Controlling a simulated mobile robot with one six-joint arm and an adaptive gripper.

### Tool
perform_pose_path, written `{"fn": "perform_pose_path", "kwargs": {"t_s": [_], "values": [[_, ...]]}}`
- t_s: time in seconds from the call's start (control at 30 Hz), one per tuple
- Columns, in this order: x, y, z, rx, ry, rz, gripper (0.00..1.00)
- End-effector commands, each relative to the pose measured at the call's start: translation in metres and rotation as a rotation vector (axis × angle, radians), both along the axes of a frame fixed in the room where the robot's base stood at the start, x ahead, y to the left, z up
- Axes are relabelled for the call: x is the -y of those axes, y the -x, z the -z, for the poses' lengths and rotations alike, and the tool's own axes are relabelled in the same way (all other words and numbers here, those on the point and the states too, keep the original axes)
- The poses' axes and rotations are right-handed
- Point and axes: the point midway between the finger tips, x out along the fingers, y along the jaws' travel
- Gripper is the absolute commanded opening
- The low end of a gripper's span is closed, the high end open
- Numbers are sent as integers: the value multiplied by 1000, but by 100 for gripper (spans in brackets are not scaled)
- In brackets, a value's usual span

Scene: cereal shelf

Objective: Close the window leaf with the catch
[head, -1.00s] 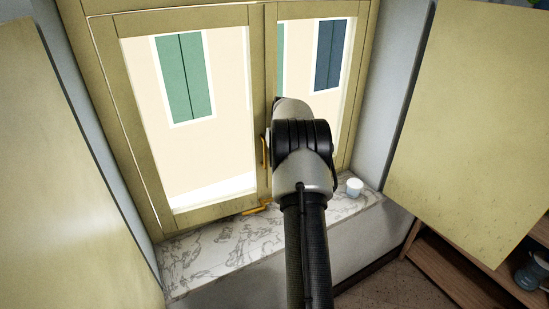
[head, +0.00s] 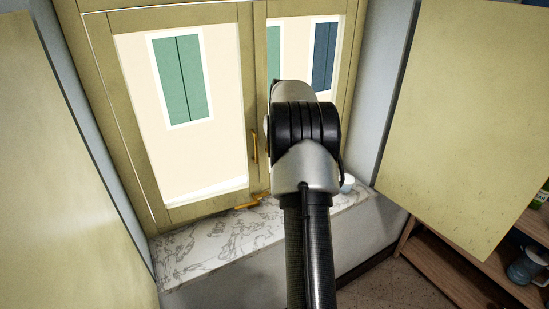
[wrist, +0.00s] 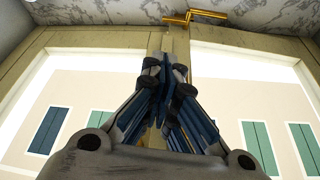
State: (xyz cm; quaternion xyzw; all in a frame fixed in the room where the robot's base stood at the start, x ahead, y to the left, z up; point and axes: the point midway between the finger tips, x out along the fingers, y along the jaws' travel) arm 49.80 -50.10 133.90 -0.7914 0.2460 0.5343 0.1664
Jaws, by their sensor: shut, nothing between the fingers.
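The window has two olive-framed glazed leaves, a left leaf (head: 175,213) and a right leaf (head: 351,45). They meet at a middle upright and look about flush with each other. A brass handle (head: 254,146) is on the middle upright. The brass catch (head: 247,203) is at the foot of the left leaf, just above the sill; it also shows in the wrist view (wrist: 195,17). My gripper (wrist: 168,62) is shut and empty, in front of the middle upright with its tips toward the catch and apart from it in the picture. My arm hides it in the head view.
A marble sill (head: 215,243) runs below the window. A white cup (head: 347,184) stands on it, partly behind my arm. Open olive panels flank the window at left (head: 60,180) and right (head: 455,120). Wooden shelves (head: 450,265) stand at lower right.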

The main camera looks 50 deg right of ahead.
Motion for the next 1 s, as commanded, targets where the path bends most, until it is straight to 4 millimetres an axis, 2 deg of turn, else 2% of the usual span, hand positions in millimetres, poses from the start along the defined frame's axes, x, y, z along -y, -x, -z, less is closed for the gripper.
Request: {"fn": "perform_pose_path", "kwargs": {"t_s": [0.03, 0.2, 0.3, 0.37, 0.47, 0.6, 0.73, 0.87, 1.0], "values": [[-1, 3, -10, 3, 3, 0, 0], [-5, 11, -31, 1, 2, 0, 0], [-6, 13, -35, 1, 2, 2, 0], [-3, 14, -30, 3, 14, 7, 0], [12, 17, -3, 19, 68, 32, 0], [45, 23, 58, 75, 214, 77, 0], [66, 26, 109, 163, 363, 87, 0], [70, 26, 149, 280, 487, 64, 0], [53, 24, 184, 440, 581, 17, 0]]}}
